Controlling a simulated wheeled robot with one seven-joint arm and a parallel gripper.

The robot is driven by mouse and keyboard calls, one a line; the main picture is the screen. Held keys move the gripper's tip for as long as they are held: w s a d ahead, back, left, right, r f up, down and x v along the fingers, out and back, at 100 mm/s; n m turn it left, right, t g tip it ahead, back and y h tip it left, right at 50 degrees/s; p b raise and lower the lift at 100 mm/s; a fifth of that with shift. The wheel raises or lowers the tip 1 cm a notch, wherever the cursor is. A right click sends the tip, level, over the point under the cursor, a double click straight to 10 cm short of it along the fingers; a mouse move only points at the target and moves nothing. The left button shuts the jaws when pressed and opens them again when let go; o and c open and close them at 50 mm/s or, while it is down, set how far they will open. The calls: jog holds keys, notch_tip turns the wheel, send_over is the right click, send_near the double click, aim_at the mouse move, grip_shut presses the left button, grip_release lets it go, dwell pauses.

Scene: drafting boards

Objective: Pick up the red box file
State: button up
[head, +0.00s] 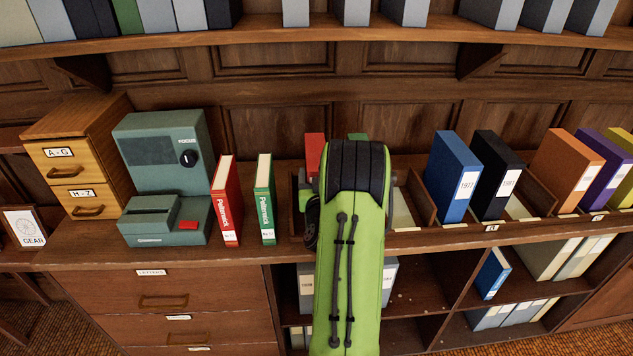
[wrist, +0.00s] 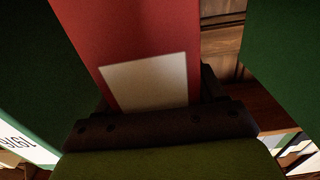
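The red box file (wrist: 135,40) fills the middle of the wrist view, with a pale label (wrist: 148,84) low on its spine. In the head view only its upper part (head: 314,147) shows, left of my arm. My gripper (wrist: 158,100) is right in front of this spine, with dark finger parts near both sides of it. The fingertips are hidden, so I cannot tell whether they touch the file. In the head view my green arm hides the gripper and most of the file.
Green files stand left (wrist: 35,85) and right (wrist: 285,60) of the red one in the wrist view. On the counter are a red Palmwick book (head: 226,200), a green one (head: 264,198), a grey-green machine (head: 165,175) and a blue file (head: 450,175). A shelf (head: 290,32) hangs above.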

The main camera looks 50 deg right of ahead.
grip_shut()
jog(key=shift+r, duration=0.1)
